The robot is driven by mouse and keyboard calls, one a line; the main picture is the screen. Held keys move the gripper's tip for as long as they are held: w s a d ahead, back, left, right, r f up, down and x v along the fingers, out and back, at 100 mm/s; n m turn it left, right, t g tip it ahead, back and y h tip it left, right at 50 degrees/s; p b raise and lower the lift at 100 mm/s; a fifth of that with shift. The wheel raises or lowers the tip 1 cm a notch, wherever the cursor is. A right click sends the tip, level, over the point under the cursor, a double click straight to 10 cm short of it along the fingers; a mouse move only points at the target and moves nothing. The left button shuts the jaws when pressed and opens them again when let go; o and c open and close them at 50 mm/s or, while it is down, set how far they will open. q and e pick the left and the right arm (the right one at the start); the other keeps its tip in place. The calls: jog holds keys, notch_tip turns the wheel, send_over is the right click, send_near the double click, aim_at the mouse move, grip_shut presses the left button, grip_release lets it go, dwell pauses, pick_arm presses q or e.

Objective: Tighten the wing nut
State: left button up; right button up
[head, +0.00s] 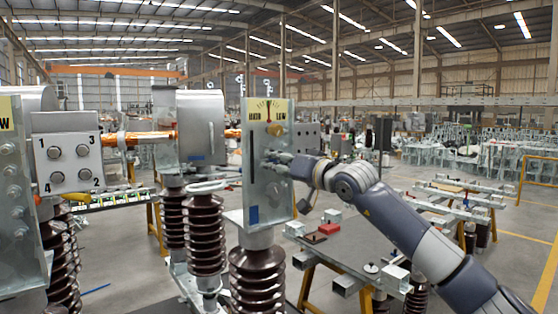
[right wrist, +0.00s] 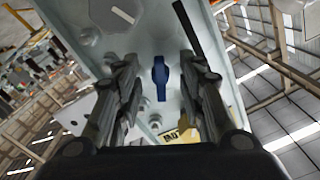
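A blue wing nut (right wrist: 160,78) sits on the face of a pale metal plate (right wrist: 222,72) in the right wrist view. The same plate stands upright at the centre of the head view (head: 262,195). My right gripper (head: 277,160) is in front of this plate, and the wing nut cannot be made out there. In the right wrist view, the two dark fingers of my right gripper (right wrist: 160,88) are apart, one on each side of the wing nut, with visible gaps. Whether the fingertips touch the plate is unclear. My left gripper is not in view.
Similar insulators (head: 205,235) and metal boxes stand to the left. A grey workbench (head: 345,258) with small parts is at the right.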

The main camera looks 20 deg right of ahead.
grip_shut()
